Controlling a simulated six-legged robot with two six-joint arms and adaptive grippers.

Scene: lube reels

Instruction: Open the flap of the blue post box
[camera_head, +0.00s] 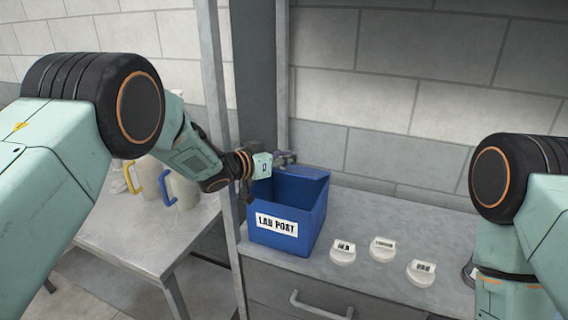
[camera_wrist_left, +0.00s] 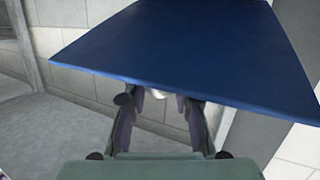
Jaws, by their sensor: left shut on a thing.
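The blue post box (camera_head: 287,222) stands on the grey counter, with a white "LAB POST" label on its front. My left gripper (camera_head: 285,159) is at the top of the box, by its upper back edge, and is shut on the flap. In the left wrist view a broad blue panel, which looks like the flap (camera_wrist_left: 190,50), fills the upper middle. The fingers (camera_wrist_left: 158,103) reach up to its near edge, and the panel hides their tips. A small pale spot shows between them. My right arm shows at the right edge of the head view; its gripper is not visible.
Several white labelled round pieces (camera_head: 383,249) lie on the counter (camera_head: 360,215) right of the box. A metal post (camera_head: 216,90) stands left of it. A lower table (camera_head: 130,235) at left holds jugs with yellow and blue handles (camera_head: 166,188). A brick wall is behind.

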